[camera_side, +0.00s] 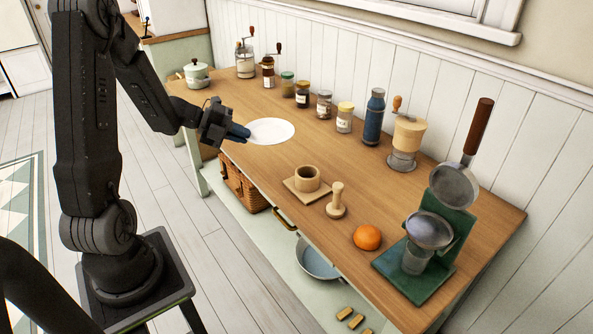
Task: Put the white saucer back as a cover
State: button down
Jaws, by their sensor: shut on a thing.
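The white saucer (271,131) is a flat white disc over the left part of the wooden counter. My gripper (240,133) is shut on the saucer's left edge, near the counter's front edge. The saucer looks about level; I cannot tell whether it touches the counter or is held just above it. A small open wooden cup (307,177) stands upright on a square wooden board (293,187), to the right of the saucer and nearer the camera. Nothing covers the cup. The gripper's fingertips are partly hidden.
A wooden tamper (337,202), an orange (367,237) and a green stand (437,245) with strainers are toward the right. Several jars, a blue bottle (374,117) and a grinder (406,143) line the back. A lidded pot (197,74) stands far left. Counter between saucer and cup is clear.

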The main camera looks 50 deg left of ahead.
jog(key=shift+w+d+f, duration=1.2)
jog(key=shift+w+f, duration=0.1)
jog(key=shift+f, duration=0.45)
jog(key=shift+w+d+f, duration=1.25)
jog(key=shift+f, duration=0.45)
jog(key=shift+w+d+f, duration=1.2)
jog(key=shift+w+f, duration=0.1)
jog(key=shift+f, duration=0.45)
jog(key=shift+f, duration=0.25)
jog(key=c, duration=1.3)
grip_release()
